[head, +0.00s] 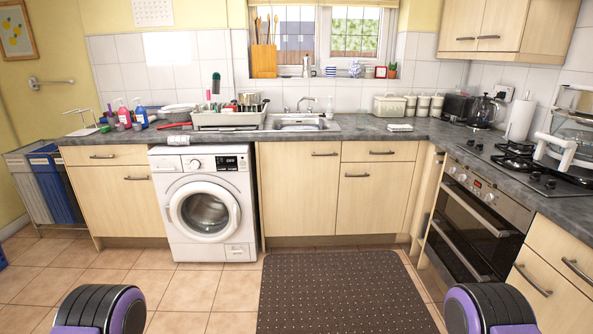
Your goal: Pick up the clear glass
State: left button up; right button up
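I cannot make out a clear glass for certain. A small pale, see-through-looking item (329,107) stands behind the sink (301,123), too small to tell what it is. The sink basin's inside is mostly hidden by its front rim at this distance. Only rounded black and purple parts of my own arms show at the bottom edge, left and right. Neither gripper is in view.
A filled dish rack (228,119) stands left of the sink. Soap bottles (140,113) are farther left. A washing machine (204,205) is under the counter (372,130). A dark mat (338,292) lies on open floor. The hob (522,162) is at right.

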aim_at(361, 117)
jog(key=i, duration=0.8)
jog(key=u, duration=1.05)
jog(key=i, duration=1.7)
jog(key=z, duration=1.5)
